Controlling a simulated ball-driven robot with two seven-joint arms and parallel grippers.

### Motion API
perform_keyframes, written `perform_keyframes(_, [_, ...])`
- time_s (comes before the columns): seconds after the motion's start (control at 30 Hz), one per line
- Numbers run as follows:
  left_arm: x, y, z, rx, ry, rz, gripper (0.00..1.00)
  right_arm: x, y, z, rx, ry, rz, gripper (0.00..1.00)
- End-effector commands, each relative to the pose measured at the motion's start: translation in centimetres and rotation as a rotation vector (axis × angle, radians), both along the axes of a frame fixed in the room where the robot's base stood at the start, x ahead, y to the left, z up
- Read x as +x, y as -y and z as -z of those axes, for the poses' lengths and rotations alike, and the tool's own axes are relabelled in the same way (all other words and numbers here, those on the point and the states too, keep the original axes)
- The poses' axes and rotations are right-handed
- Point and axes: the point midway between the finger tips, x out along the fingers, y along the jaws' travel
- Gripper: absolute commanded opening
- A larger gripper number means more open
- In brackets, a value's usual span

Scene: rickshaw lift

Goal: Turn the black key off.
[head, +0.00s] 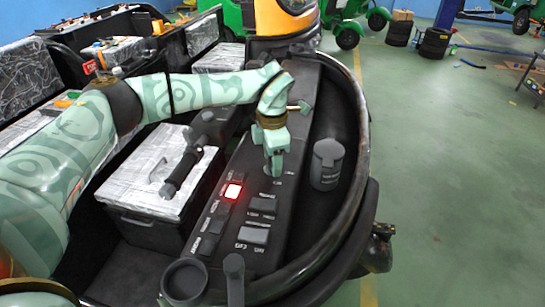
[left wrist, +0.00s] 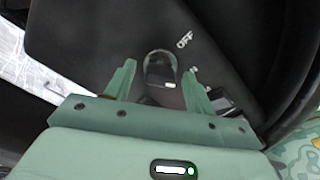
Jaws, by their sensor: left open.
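In the left wrist view, the dark key (left wrist: 160,68) sits in a round, light-rimmed switch on the black panel. White lettering "OFF" is beside it, up and to the right; another label is partly hidden by a finger. My left gripper (left wrist: 158,78) is open, with one finger on each side of the key and gaps to it. In the head view, my left gripper (head: 274,168) points down at the black control panel (head: 222,258) and hides the key there. My right gripper is not in view.
A red lit button (head: 233,191) and several dark switches sit on the panel near my gripper. A dark cylindrical cup (head: 327,165) stands to its right. A white-topped battery box (head: 158,180) is at left, and the curved black rim (head: 364,150) bounds the right side.

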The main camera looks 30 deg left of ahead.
Motion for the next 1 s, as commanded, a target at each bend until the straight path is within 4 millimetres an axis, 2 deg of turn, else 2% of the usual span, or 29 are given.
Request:
perform_keyframes(0.07, [0.0, 0.0, 0.0, 0.0, 0.0, 0.0, 0.55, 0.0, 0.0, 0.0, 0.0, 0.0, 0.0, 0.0])
perform_keyframes(0.23, [0.0, 0.0, 0.0, 0.0, 0.0, 0.0, 0.1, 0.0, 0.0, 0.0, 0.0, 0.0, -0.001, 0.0])
perform_keyframes(0.63, [0.0, 0.0, -0.3, 0.001, -0.001, -0.049, 0.1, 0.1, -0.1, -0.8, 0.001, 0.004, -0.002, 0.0])
perform_keyframes(1.0, [0.0, 0.0, -0.6, 0.0, 0.0, -0.316, 0.1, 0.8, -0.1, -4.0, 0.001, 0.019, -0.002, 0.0])
